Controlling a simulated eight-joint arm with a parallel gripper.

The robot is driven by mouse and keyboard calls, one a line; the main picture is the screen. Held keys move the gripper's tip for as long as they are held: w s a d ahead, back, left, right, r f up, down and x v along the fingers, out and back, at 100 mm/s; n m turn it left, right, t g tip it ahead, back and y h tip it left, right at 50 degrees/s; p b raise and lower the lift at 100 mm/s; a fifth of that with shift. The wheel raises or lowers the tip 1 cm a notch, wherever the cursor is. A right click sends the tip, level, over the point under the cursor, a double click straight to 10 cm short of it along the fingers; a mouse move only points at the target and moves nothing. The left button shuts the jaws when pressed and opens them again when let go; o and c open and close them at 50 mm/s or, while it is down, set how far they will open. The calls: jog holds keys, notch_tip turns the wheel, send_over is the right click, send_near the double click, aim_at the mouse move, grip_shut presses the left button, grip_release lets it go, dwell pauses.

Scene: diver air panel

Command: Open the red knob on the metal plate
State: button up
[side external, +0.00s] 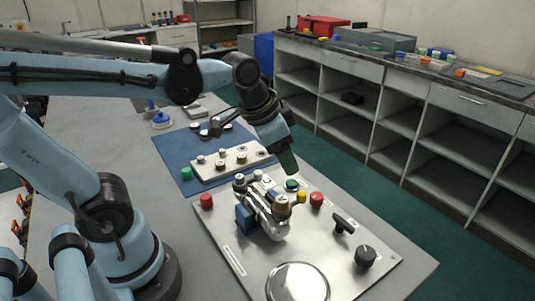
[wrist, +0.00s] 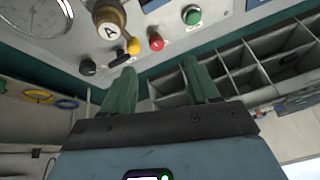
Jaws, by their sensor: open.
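The metal plate (side external: 235,235) lies on the table and carries several knobs and fittings. One red knob (side external: 316,199) sits near its far right edge, beside a yellow knob (side external: 302,196) and a green knob (side external: 291,185). Another red knob (side external: 206,201) sits at the plate's left corner. My gripper (side external: 289,166) is above the plate's far edge, near the green knob, touching nothing that I can see. In the wrist view my gripper (wrist: 158,67) is open and empty, its green fingers apart, with one red knob (wrist: 156,42) just beyond the fingertips.
A brass fitting marked A (wrist: 110,22) stands near the yellow knob. The plate also holds a blue-and-metal valve assembly (side external: 262,213), black knobs (side external: 366,256) and a round gauge (side external: 298,283). A blue mat (side external: 175,160) with a smaller panel lies behind. Shelves (side external: 400,130) stand beyond.

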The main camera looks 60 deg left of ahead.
aim_at(317, 195)
jog(key=w+d+f+m+g, duration=0.1)
jog(key=w+d+m+g, duration=0.1)
jog(key=w+m+g, duration=0.5)
jog(key=f, duration=0.4)
jog(key=w+f+t, duration=0.1)
jog(key=f, duration=0.3)
jog(key=w+f+t, duration=0.1)
jog(key=f, duration=0.3)
jog(key=shift+w+m, duration=0.1)
jog(key=shift+m, duration=0.3)
jog(key=c, duration=1)
jog(key=shift+c, duration=0.2)
